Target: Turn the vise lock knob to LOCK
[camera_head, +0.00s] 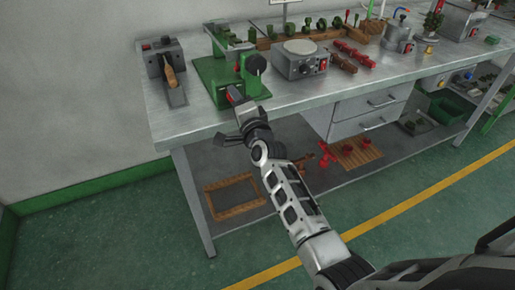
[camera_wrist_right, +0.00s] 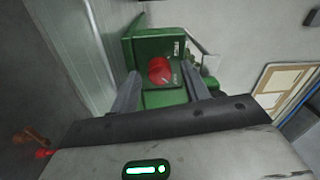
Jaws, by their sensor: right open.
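The green vise (camera_head: 210,74) stands on the workbench near its front left edge. Its red knob (camera_wrist_right: 159,70) shows on the green face in the right wrist view, with small pale markings beside it too small to read. My right gripper (camera_head: 240,103) is at the front of the vise, above the bench edge. In the right wrist view its two open fingers (camera_wrist_right: 160,84) lie left and right of the knob; I cannot tell whether they touch it. In the head view the gripper mostly hides the knob. My left gripper is not in view.
The workbench (camera_head: 180,125) has a black device with a wooden handle (camera_head: 170,75) at left and a grey round-topped unit (camera_head: 299,62) right of the vise. Drawers (camera_head: 370,105) hang below. A wooden frame (camera_head: 235,195) lies on the lower shelf.

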